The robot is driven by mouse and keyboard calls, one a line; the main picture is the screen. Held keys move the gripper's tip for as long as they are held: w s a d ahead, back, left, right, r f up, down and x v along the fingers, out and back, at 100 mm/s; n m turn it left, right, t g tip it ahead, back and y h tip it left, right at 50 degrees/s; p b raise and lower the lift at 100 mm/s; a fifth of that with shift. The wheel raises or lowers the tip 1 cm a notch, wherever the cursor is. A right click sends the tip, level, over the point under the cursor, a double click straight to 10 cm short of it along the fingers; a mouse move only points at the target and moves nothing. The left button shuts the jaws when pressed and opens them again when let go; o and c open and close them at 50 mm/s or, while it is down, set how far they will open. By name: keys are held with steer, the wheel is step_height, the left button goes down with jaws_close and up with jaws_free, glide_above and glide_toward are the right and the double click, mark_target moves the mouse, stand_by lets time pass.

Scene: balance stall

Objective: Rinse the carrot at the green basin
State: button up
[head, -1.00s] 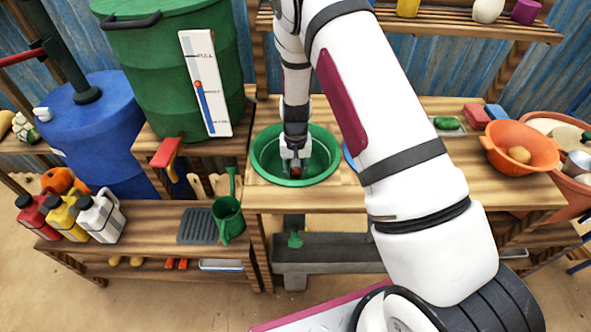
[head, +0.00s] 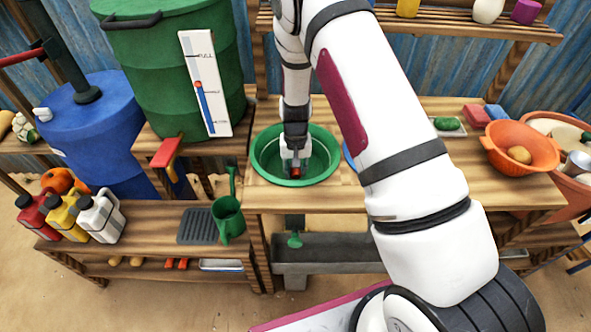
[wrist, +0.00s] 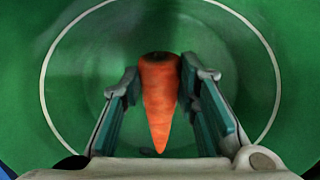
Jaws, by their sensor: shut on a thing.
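The carrot (wrist: 160,100) is orange and sits between the two fingers of my gripper (wrist: 160,92) in the wrist view, its narrow end toward the palm. The green basin (head: 262,168) is set in the wooden counter, and its green inside with a pale ring (wrist: 52,60) fills the wrist view around the carrot. In the head view my gripper (head: 295,168) reaches down inside the basin's rim, shut on the carrot. Only a small reddish bit of the carrot shows there. I cannot tell whether the basin holds water or whether the carrot touches its bottom.
A green barrel (head: 150,70) with a red-handled tap (head: 166,152) stands left of the basin. A green watering can (head: 229,218) and several jugs (head: 65,216) are on the lower shelf. An orange bowl (head: 520,135) stands at the right. My arm covers the counter's middle.

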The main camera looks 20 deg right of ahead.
stand_by(0.4)
step_height(320, 180, up, 12)
steer(key=p, duration=0.4)
steer(key=shift+r, duration=0.25)
stand_by(0.8)
stand_by(2.0)
steer(key=shift+r+p, duration=0.4)
steer(key=shift+r, duration=1.6)
steer(key=shift+s, duration=0.1)
